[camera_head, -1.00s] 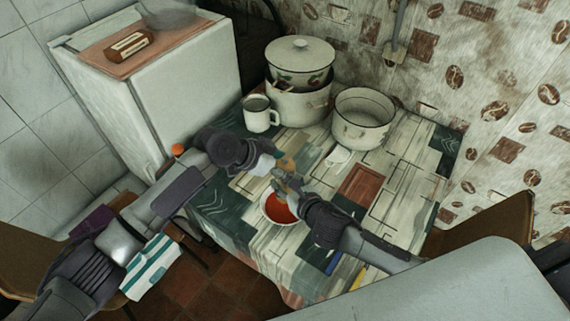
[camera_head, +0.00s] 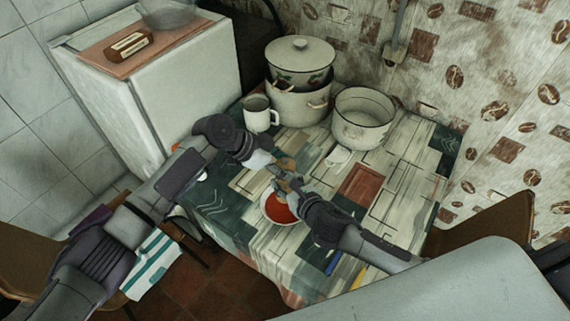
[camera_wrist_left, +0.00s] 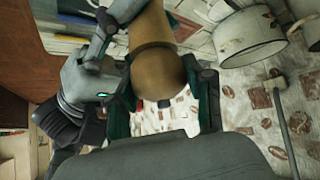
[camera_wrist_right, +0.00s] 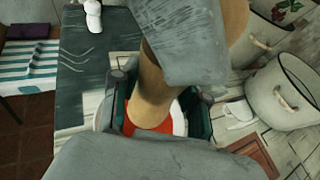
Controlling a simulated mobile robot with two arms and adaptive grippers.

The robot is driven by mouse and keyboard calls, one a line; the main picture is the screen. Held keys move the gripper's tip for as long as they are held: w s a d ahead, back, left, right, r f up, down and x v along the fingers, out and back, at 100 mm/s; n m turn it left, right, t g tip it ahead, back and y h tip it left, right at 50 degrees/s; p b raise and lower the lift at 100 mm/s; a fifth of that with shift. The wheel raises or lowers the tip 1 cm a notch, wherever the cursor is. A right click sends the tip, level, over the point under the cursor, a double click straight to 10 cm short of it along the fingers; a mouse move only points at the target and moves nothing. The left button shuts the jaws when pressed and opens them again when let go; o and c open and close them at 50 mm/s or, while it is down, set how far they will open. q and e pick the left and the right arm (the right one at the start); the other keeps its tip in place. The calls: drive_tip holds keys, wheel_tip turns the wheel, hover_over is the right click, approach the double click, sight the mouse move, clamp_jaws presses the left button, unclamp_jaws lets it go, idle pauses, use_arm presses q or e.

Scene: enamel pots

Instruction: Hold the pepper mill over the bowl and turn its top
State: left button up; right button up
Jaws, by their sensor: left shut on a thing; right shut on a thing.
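The wooden pepper mill (camera_wrist_right: 150,100) is held between my two grippers above the bowl; it shows large in the left wrist view (camera_wrist_left: 155,50) and is mostly covered in the head view. The bowl (camera_head: 265,217) is white with red contents and stands on the table below. My left gripper (camera_head: 278,166) is shut on the mill's rounded top. My right gripper (camera_head: 287,184) is shut on the mill's body, lower down. In the right wrist view the red contents show behind the mill's lower end.
A white mug (camera_head: 259,117), a lidded pot on another pot (camera_head: 298,107) and an open enamel pot (camera_head: 362,122) stand at the back of the table. A small white object (camera_wrist_right: 93,16) stands near the left edge.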

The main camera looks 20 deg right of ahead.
use_arm(q)
drive_tip(key=m+g+y, duration=0.1)
drive_tip(key=m+g, duration=0.1)
drive_tip(key=m, duration=0.2)
drive_tip(key=shift+w+g, duration=0.15)
drive_tip(key=shift+g, duration=0.25)
drive_tip(key=shift+w+m+g, duration=0.1)
drive_tip(key=shift+m+g, duration=0.4)
drive_tip(key=shift+m, duration=0.2)
drive_tip(key=shift+y, duration=0.3)
drive_tip(key=shift+a+m, duration=0.1)
drive_tip(key=shift+m, duration=0.3)
drive_tip(key=o, duration=1.2)
drive_tip(key=shift+s+g, duration=0.2)
drive_tip(key=shift+g, duration=0.1)
drive_tip(key=shift+r, duration=0.1)
drive_tip(key=v, duration=1.1)
drive_tip(key=shift+w+a+r, duration=0.1)
drive_tip(key=shift+w+r, duration=0.1)
drive_tip(key=shift+r, duration=0.15)
